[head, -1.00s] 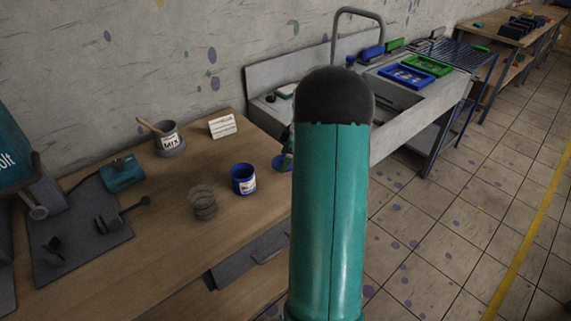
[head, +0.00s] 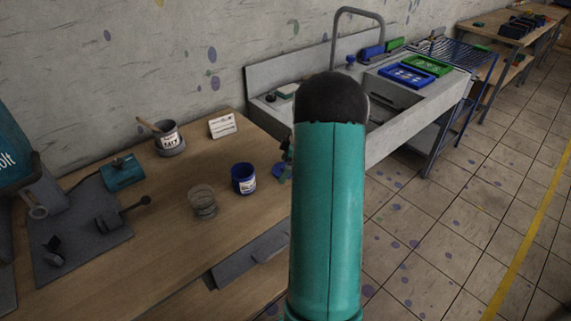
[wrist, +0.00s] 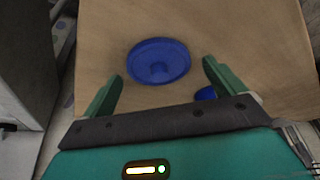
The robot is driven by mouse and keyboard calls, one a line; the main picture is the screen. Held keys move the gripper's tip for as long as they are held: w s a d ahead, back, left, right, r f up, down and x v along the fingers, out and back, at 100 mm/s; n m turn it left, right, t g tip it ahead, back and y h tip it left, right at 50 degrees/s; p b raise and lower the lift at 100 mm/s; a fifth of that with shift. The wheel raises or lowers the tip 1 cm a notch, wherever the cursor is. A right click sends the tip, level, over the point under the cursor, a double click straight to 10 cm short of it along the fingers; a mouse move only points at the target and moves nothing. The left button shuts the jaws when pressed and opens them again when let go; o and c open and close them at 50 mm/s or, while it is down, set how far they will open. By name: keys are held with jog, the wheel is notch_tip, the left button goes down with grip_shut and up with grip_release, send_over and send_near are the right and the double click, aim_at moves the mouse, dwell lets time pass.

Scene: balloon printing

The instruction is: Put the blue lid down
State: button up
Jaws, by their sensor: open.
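The blue lid (wrist: 158,61) lies flat on the wooden table (wrist: 228,25) in the wrist view. In the head view only the left part of the lid (head: 279,170) shows beside my arm. My gripper (wrist: 160,78) is open above the lid, its two green fingers apart on either side with nothing held between them. A blue jar (head: 243,179) with a white label stands on the table to the left of the lid. A small blue piece (wrist: 206,93), probably the jar, shows by the right finger in the wrist view.
A clear glass (head: 202,203) stands left of the blue jar. A mixing pot (head: 170,140) and a white card (head: 222,126) stand at the back near the wall. A sink (head: 405,98) adjoins the table's right end.

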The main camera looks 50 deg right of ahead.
jog(key=v, duration=1.2)
jog(key=w+a+r+m, duration=0.1)
jog(key=a+r, duration=0.2)
jog(key=a, duration=0.3)
jog(key=w+a+r, duration=0.1)
jog(key=a+r, duration=0.2)
jog(key=a, duration=0.2)
jog(key=s+a+r+m+h, duration=0.1)
jog(key=s+a+r, duration=0.1)
jog(key=a, duration=0.6)
jog(key=s+a+r+m+h, duration=0.1)
jog(key=s+a+r+m, duration=0.15)
jog(key=a, duration=0.55)
jog(key=s+a+r+m+h, duration=0.1)
jog(key=s+a+r, duration=0.15)
jog(key=a, duration=0.45)
jog(key=s+a+f+m+t, duration=0.2)
jog(key=s+a, duration=0.6)
jog(key=shift+s+a+f, duration=0.25)
jog(key=shift+s+a, duration=0.1)
jog(key=shift+a, duration=0.05)
